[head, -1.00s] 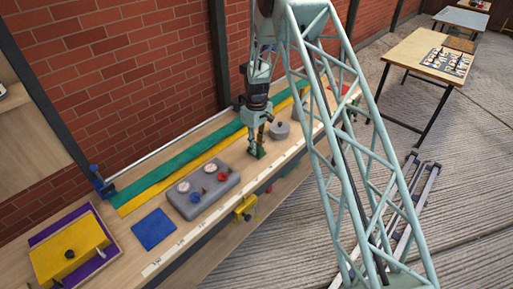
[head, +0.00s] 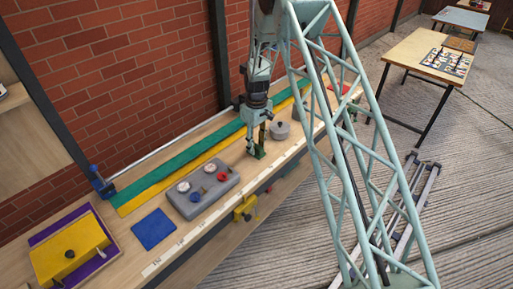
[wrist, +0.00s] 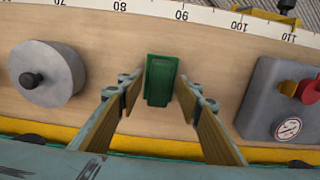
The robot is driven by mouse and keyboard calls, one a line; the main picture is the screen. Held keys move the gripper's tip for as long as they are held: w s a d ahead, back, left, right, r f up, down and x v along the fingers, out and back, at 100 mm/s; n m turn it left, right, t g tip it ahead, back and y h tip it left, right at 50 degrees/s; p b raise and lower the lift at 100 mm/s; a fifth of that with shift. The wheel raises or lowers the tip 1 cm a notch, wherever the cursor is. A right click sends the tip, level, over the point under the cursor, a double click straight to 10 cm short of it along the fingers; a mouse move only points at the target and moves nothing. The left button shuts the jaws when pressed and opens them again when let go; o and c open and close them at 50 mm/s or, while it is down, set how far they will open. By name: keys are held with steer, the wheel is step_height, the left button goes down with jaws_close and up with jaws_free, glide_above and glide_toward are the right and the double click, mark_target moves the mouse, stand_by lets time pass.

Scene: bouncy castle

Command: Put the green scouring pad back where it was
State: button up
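The green scouring pad (wrist: 161,80) is a small dark green block on the wooden bench top, between the ruler strip and the yellow strip. In the head view the pad (head: 258,153) shows below my gripper (head: 255,147). In the wrist view my gripper (wrist: 159,97) is open, with a finger on either side of the pad. Bench wood shows between the pad and each finger, so neither seems to touch it. How far the fingertips are above the bench is hard to tell.
A grey round lidded thing (wrist: 46,73) lies on one side of the pad, and a grey gauge box (wrist: 275,100) on the other. A flat blue square (head: 154,229) and a yellow box on a purple base (head: 68,252) are further left. The yellow strip (head: 190,168) runs behind.

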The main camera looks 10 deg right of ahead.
mark_target(256, 146)
step_height(256, 146, up, 11)
stand_by(0.7)
steer(key=shift+r, duration=0.1)
stand_by(0.6)
